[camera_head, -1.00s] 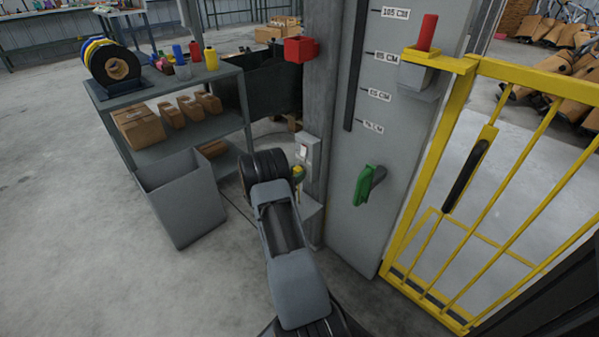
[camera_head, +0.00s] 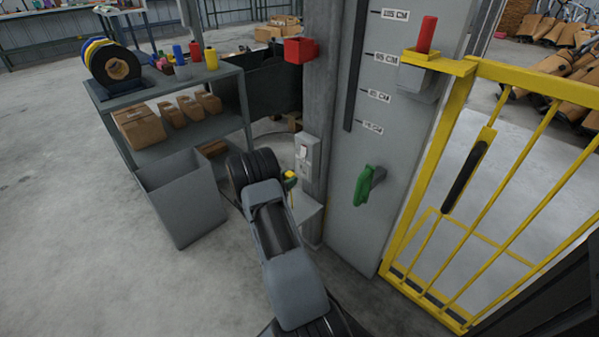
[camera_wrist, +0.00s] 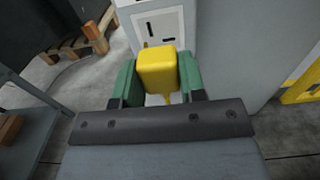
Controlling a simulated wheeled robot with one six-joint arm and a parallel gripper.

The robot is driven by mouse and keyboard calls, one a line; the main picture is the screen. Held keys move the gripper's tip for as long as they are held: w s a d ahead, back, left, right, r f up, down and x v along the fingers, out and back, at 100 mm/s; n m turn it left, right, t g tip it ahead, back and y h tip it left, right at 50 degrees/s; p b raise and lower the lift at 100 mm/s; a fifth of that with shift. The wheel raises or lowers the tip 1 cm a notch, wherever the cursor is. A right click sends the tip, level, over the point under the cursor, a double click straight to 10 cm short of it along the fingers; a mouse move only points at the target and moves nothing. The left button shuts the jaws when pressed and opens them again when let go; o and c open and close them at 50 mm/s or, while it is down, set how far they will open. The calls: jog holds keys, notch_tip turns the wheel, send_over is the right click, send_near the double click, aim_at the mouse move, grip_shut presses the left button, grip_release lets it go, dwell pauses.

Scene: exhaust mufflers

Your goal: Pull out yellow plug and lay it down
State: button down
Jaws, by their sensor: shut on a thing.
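The yellow plug (camera_wrist: 158,70) is between the green fingers of my gripper (camera_wrist: 160,80) in the wrist view, and the gripper is shut on it. In the head view the yellow plug (camera_head: 290,174) shows as a small patch at the end of my arm, partly hidden by the arm. A light grey socket box (camera_head: 307,155) is on the grey post, to the right of the plug. The socket box also shows behind the plug in the wrist view (camera_wrist: 158,25), with dark slots on its face. The plug appears apart from the box.
A small grey shelf (camera_head: 310,222) juts out below the socket box. A grey bin (camera_head: 182,200) and a shelf unit (camera_head: 190,138) stand to the left. A green handle (camera_head: 364,186) and a yellow gate (camera_head: 480,190) are to the right.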

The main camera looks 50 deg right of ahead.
jog(key=shift+a, duration=0.5)
jog(key=shift+a, duration=0.1)
